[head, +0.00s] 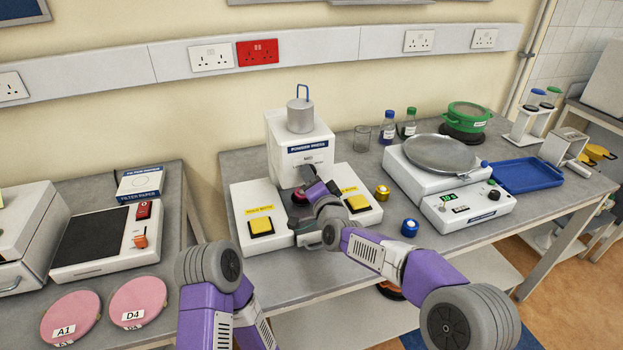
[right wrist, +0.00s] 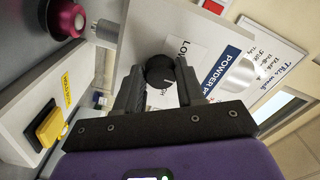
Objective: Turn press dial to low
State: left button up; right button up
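The powder press (head: 282,133) is a white machine with a blue name label, on the middle table; it also shows in the right wrist view (right wrist: 130,40). Its dial (right wrist: 160,69) is a round black knob on the front face, with partly hidden lettering beginning "LO" beside it. My right gripper (right wrist: 162,75) is at the front of the press, its two dark fingers on either side of the dial and seeming to touch it. In the head view, my right gripper (head: 303,180) hides the dial. My left arm is at the lower middle; its gripper is out of view.
Yellow buttons (head: 261,226) (head: 357,203) flank the press base. A metal cylinder with a handle (head: 300,115) stands on top. Right of it are a beaker (head: 362,138), small bottles (head: 387,128), a balance-like device with a round pan (head: 437,153) and a blue tray (head: 527,174).

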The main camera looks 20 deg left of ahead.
jog(key=shift+c, duration=1)
jog(key=shift+n, duration=0.3)
jog(key=shift+w+d+f+n+b, duration=0.1)
jog(key=shift+n+b, duration=1.15)
jog(key=shift+n, duration=1.55)
jog(key=shift+d+n+b, duration=0.1)
jog(key=shift+n+b, duration=1.1)
jog(key=shift+n, duration=1.6)
jog(key=o, duration=1)
